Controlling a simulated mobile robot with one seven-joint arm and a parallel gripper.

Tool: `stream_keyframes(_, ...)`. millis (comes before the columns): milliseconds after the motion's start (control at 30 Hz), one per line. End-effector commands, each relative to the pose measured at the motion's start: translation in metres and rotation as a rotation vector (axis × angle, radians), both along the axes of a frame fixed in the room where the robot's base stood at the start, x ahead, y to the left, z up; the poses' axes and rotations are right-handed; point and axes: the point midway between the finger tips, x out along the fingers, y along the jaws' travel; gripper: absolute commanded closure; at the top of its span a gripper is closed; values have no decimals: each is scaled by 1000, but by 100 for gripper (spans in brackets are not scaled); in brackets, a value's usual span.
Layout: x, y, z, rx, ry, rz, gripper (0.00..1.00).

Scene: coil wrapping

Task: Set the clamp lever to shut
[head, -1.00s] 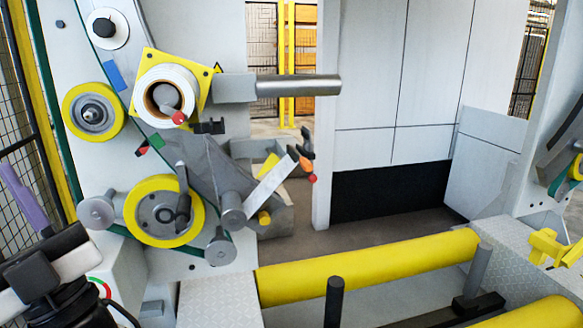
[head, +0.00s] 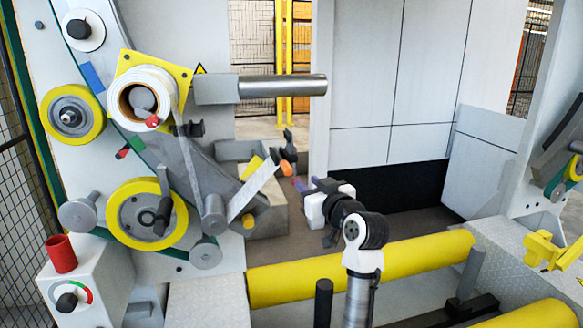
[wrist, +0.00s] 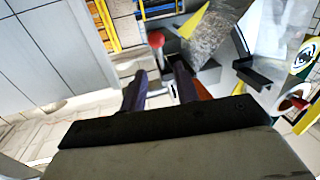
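A lever with a red ball knob (wrist: 157,40) and a grey shaft shows in the wrist view, just beyond and in line with the gap between my fingers. In the head view an orange-red handle (head: 287,168) shows at the right end of the strip-guide arm, close to my fingertips; it is small and partly unclear. I cannot tell whether the lever is open or shut. My gripper (head: 301,186) points left toward it in the head view. Its two fingers (wrist: 160,88) are apart in the wrist view, with no contact visible.
The tape roll (head: 140,100), with a red-tipped knob, is mounted on the machine at left. A white strip (head: 252,192) slopes near the fingers. A black bracket (wrist: 252,72) lies right of them in the wrist view. Yellow rollers (head: 420,255) lie below my arm.

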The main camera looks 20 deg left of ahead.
Motion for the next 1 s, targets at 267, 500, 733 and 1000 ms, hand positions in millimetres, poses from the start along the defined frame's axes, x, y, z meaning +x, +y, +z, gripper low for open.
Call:
stream_keyframes(267, 42, 45, 5, 0, 2, 3, 69)
stream_keyframes(500, 66, 68, 3, 0, -1, 1, 69)
stream_keyframes(733, 72, 73, 1, 1, -2, -1, 69)
stream_keyframes(1000, 72, 73, 1, 1, -2, -1, 78)
